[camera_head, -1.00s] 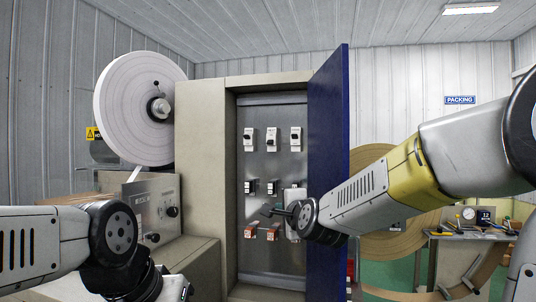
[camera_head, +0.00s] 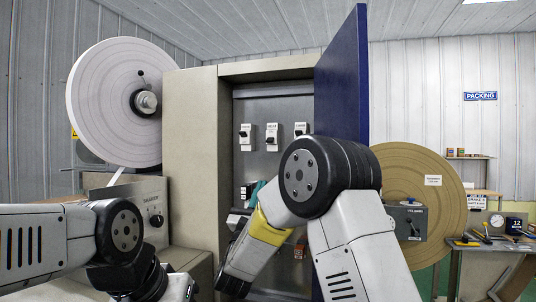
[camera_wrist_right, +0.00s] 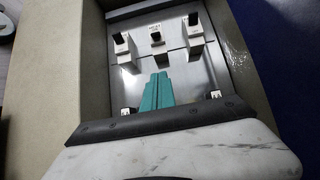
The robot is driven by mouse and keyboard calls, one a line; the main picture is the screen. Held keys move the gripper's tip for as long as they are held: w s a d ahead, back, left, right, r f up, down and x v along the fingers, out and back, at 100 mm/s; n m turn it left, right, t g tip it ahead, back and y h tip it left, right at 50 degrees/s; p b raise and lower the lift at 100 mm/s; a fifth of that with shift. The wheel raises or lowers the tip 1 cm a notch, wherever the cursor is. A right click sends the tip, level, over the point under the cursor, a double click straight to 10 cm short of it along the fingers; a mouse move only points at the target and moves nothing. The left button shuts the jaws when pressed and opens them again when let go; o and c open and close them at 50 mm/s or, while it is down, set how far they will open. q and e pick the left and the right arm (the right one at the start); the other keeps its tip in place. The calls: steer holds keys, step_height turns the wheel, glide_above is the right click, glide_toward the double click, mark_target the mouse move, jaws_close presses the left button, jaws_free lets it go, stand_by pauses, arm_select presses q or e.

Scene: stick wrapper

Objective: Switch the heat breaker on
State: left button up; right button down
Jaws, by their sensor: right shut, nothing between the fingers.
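The open cabinet (camera_head: 192,150) holds a top row of three white breakers with black levers: left (camera_head: 245,138), middle (camera_head: 271,137) and right (camera_head: 300,130). The same row shows in the right wrist view as left (camera_wrist_right: 124,52), middle (camera_wrist_right: 157,50) and right (camera_wrist_right: 194,42). My left gripper's fingers are out of view.
The blue cabinet door (camera_head: 341,85) stands open on the right, close to my right arm. Lower rows of small switches are partly hidden by that arm. A white roll (camera_head: 113,100) stands left, a brown roll (camera_head: 425,170) right, and a workbench (camera_head: 490,240) far right.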

mark_target(270, 140)
steer(key=shift+r, duration=0.1)
steer(key=x, duration=1)
steer(key=shift+w, duration=0.15)
steer(key=shift+s+a+r, duration=0.1)
steer(key=shift+s+r, duration=0.3)
steer(key=shift+r, duration=0.2)
steer(key=shift+s+a+r, duration=0.15)
steer(key=shift+s+r, duration=0.25)
steer(key=shift+r, duration=0.2)
steer(key=shift+s+r, duration=0.25)
steer(key=shift+r, duration=0.2)
